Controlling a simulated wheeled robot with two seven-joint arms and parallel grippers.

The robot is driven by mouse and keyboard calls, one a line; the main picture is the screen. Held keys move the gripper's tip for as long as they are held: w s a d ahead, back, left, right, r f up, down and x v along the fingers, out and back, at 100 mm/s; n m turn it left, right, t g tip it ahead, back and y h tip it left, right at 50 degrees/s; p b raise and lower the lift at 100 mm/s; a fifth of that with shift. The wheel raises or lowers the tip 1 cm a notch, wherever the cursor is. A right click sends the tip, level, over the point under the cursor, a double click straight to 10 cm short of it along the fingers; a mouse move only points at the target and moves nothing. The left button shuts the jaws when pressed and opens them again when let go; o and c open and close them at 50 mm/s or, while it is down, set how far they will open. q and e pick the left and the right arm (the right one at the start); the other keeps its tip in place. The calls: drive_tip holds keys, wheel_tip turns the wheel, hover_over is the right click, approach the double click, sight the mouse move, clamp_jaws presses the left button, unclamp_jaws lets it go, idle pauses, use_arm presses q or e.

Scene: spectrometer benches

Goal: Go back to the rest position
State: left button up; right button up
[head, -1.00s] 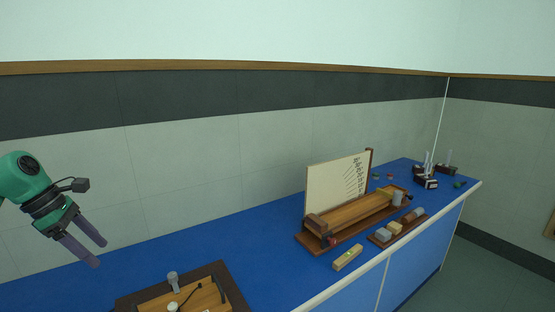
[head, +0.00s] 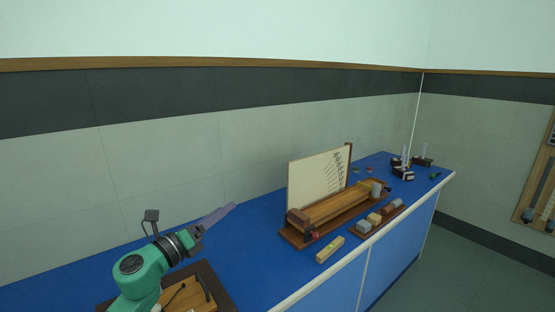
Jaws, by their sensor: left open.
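My left gripper (head: 218,217) is in the lower left of the head view. Its purple-grey fingers point up and to the right, over the blue bench (head: 75,275). It is open with nothing seen between the fingers, though one finger largely hides the other from this side. My green left wrist covers part of the dark-framed wooden tray (head: 222,290) at the bottom. My right gripper is not in view.
A wooden instrument (head: 340,207) with a pale scale board (head: 315,180) stands on the bench. A small level (head: 330,249) and a block rack (head: 378,222) lie before it. Dark stands (head: 402,172) are at the far end. The wall runs behind; floor is open at right.

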use_arm(q)
drive_tip(key=s+a+f+n+y, duration=0.45)
drive_tip(key=f+n+y, duration=0.2)
drive_tip(key=n, duration=0.55)
drive_tip(key=s+a+f+n+y, duration=0.3)
drive_tip(key=a+f+n+y, duration=0.3)
drive_tip(key=n, duration=0.6)
drive_tip(key=s+d+f+n+g+h, duration=0.1)
drive_tip(key=s+f+n+g, duration=0.6)
drive_tip(key=s, duration=0.5)
drive_tip(key=s+d+f+n+g+h, duration=0.1)
drive_tip(key=s+f+n+g, duration=0.3)
drive_tip(key=s+f, duration=0.6)
drive_tip(key=s+f+m+g+b, duration=0.1)
drive_tip(key=s+f+b, duration=0.15)
drive_tip(key=f, duration=1.05)
drive_tip(key=s+f+g+b, duration=0.1)
drive_tip(key=f+b, duration=0.2)
drive_tip(key=f, duration=1)
drive_tip(key=s+a+f+g+b, duration=0.1)
drive_tip(key=s+f+b, duration=0.1)
drive_tip(key=s+f, duration=0.6)
drive_tip(key=s+a+f+b, duration=0.2)
drive_tip(key=s+f, duration=0.7)
drive_tip(key=f, duration=0.4)
drive_tip(key=shift+s+m+g+y, duration=0.25)
drive_tip(key=shift+m+g+y, duration=0.05)
drive_tip(key=shift+g+y, duration=0.1)
